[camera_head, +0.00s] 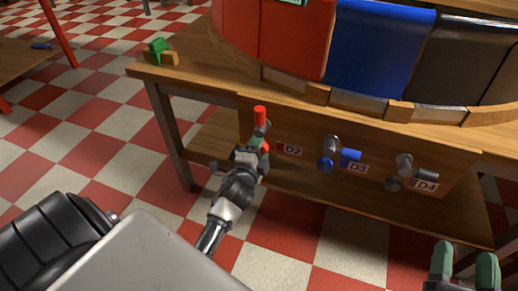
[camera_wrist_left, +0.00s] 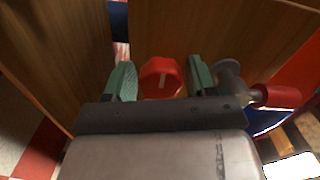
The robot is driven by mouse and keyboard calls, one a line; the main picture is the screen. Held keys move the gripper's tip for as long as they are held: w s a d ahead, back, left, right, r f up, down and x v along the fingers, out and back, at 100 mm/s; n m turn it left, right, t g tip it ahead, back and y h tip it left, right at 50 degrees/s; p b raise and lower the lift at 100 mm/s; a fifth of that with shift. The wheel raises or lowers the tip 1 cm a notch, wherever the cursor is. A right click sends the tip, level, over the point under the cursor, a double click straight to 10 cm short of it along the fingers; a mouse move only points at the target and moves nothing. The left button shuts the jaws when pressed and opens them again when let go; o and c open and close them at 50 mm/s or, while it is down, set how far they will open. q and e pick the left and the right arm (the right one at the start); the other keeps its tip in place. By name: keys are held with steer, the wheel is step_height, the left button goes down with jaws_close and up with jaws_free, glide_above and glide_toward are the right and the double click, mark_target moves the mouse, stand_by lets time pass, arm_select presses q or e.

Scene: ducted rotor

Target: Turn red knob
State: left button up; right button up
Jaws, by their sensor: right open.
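My right gripper (camera_head: 464,268) is open and empty at the bottom right of the head view.
A red valve handle (camera_head: 260,115) stands upright just above my left gripper; it also shows in the wrist view (camera_wrist_left: 275,96). Blue D3 (camera_head: 350,155) and grey D4 (camera_head: 404,166) valves sit to the right.

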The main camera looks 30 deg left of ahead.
arm_select(q)
steer(key=shift+o, duration=1)
steer(key=p+v, duration=0.1)
steer(key=v, duration=0.9)
steer(key=shift+s+d+p, duration=0.2)
steer(key=shift+s+p, duration=0.15)
arm_select(e)
steer(key=f+g, duration=0.1)
steer(key=f+g+h, duration=0.1)
steer(key=f+g, duration=0.1)
steer(key=d+f+g, duration=0.1)
steer(key=f, duration=0.1)
